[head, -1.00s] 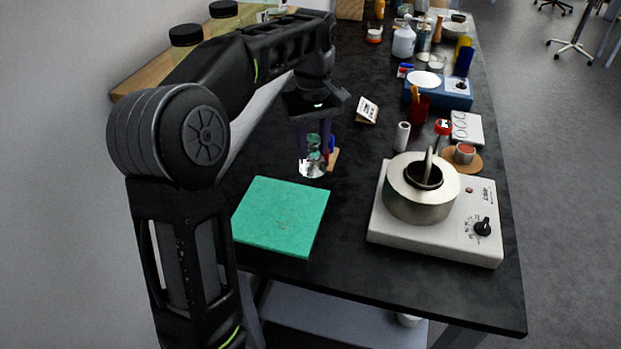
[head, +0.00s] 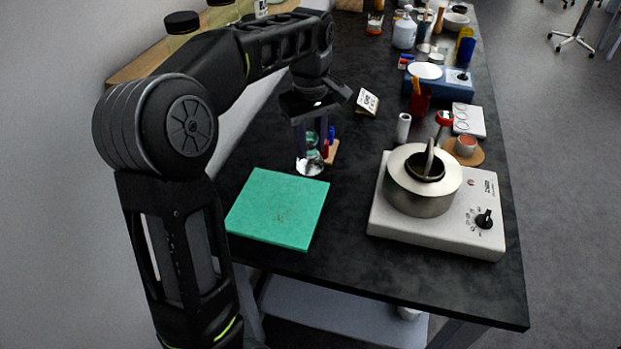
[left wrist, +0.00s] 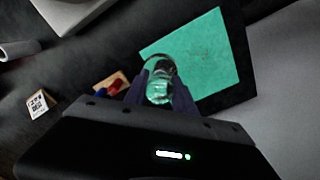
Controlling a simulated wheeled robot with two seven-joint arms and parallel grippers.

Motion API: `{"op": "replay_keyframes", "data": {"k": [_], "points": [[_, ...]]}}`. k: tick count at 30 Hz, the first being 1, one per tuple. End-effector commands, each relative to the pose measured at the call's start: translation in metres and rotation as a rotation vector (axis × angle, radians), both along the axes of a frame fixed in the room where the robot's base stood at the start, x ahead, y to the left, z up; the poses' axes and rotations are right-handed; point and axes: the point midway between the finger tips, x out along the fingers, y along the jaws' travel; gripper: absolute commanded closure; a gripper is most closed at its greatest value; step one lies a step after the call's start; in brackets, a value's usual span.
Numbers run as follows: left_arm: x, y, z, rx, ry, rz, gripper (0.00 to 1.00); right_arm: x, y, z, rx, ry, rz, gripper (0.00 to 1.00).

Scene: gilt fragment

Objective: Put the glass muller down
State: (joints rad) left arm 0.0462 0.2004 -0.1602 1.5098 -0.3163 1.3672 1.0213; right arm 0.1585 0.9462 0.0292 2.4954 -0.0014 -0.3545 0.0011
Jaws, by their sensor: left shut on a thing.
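The glass muller (head: 309,163) is a clear glass piece with a wider foot, upright near the back edge of the green slab (head: 278,208). My left gripper (head: 311,140) points down and is shut on its upper part. The muller also shows between the fingers in the left wrist view (left wrist: 160,82), with the green slab beyond it. Whether its foot touches the black table top is hard to tell. My right gripper is in neither view.
A small wooden holder with red and blue items (head: 331,150) stands close to the right of the muller. A hotplate (head: 437,222) with a metal pot (head: 423,190) is at the right. A small printed card (head: 367,101) stands behind. Table between slab and hotplate is clear.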

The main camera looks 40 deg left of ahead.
Motion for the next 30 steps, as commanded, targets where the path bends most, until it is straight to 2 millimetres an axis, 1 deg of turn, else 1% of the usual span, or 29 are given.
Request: {"op": "replay_keyframes", "data": {"k": [1, 3, 6, 9, 17, 20, 25, 27, 30], "points": [[0.0, 0.0, -0.011, 0.0, 0.002, 0.0, 1.0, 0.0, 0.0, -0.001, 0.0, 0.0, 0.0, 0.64], [0.0, 0.0, -0.023, 0.0, 0.002, 0.0, 1.0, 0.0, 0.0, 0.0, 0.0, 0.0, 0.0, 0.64], [0.0, 0.0, -0.035, -0.001, 0.001, 0.0, 1.0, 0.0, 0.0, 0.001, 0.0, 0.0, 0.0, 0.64], [0.0, 0.0, -0.039, 0.0, -0.001, 0.0, 1.0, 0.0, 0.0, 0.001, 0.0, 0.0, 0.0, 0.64], [0.0, 0.0, -0.04, 0.0, 0.0, 0.0, 1.0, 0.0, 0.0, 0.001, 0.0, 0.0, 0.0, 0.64], [0.0, 0.0, -0.05, -0.001, 0.001, 0.0, 1.0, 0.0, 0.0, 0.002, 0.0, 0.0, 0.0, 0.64], [0.0, 0.0, -0.073, -0.001, 0.001, 0.0, 1.0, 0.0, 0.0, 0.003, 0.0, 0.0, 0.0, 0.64], [0.0, 0.0, -0.076, 0.0, 0.0, 0.0, 1.0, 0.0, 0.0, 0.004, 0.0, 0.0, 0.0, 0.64], [0.0, 0.0, -0.076, 0.0, -0.001, 0.0, 1.0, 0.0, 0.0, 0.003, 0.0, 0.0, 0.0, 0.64]]}}
